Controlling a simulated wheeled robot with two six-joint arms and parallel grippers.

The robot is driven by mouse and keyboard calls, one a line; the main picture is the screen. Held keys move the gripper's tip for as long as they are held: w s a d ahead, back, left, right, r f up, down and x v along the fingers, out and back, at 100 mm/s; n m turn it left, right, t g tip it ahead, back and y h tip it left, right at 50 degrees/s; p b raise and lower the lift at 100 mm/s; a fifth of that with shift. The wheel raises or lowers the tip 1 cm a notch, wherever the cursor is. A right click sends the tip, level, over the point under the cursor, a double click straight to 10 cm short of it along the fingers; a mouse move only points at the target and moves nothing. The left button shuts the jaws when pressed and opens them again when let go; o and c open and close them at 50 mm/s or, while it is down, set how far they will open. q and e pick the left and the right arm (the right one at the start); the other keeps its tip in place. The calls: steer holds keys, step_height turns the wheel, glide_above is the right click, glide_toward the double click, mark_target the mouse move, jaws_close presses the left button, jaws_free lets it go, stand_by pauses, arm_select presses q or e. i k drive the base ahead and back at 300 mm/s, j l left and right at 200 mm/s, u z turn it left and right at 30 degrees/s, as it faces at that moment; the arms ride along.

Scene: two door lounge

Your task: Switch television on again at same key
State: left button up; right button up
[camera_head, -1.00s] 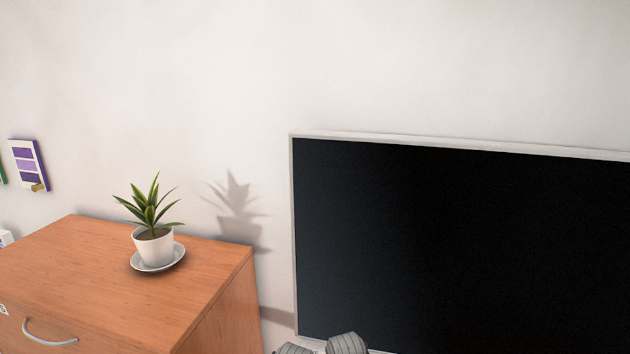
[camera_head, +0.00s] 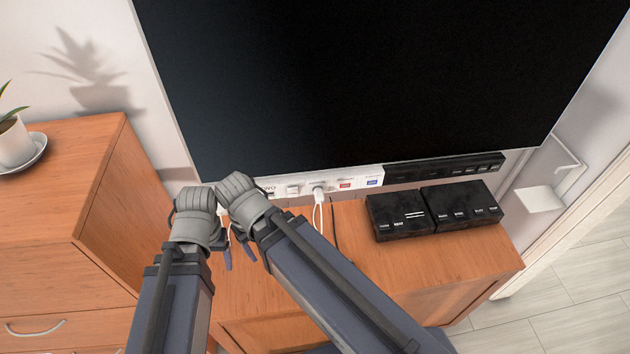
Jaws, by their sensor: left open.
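The television (camera_head: 380,80) has a plain black screen and hangs on the wall above a wooden cabinet. Below its lower edge runs a white strip (camera_head: 350,184) with small red and blue marks, a white plug in it and lettering too small to read. A black strip with small labelled keys (camera_head: 443,168) continues to the right. My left gripper (camera_head: 196,199) is open, just below the screen's lower left corner. My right gripper (camera_head: 240,190) is beside it, in front of the white strip's left end, which it hides. Its jaws cannot be made out.
Two black boxes with labelled fronts (camera_head: 399,216) (camera_head: 461,205) stand on the wooden cabinet (camera_head: 350,265). White cables hang from the plug. A wooden drawer unit (camera_head: 60,190) with a potted plant (camera_head: 14,142) stands left. A small white shelf (camera_head: 540,199) is at right.

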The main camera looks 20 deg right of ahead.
mark_target(457, 171)
steer(key=k+l+z, duration=0.1)
steer(key=l+z, duration=0.15)
steer(key=z, duration=0.25)
steer(key=l+z, duration=0.25)
steer(key=z, duration=0.25)
steer(key=k, duration=0.7)
steer(key=i+l+u, duration=0.25)
steer(key=l, duration=0.3)
steer(key=i+l+u, duration=0.25)
steer(key=i+l, duration=0.15)
steer(key=l, duration=0.25)
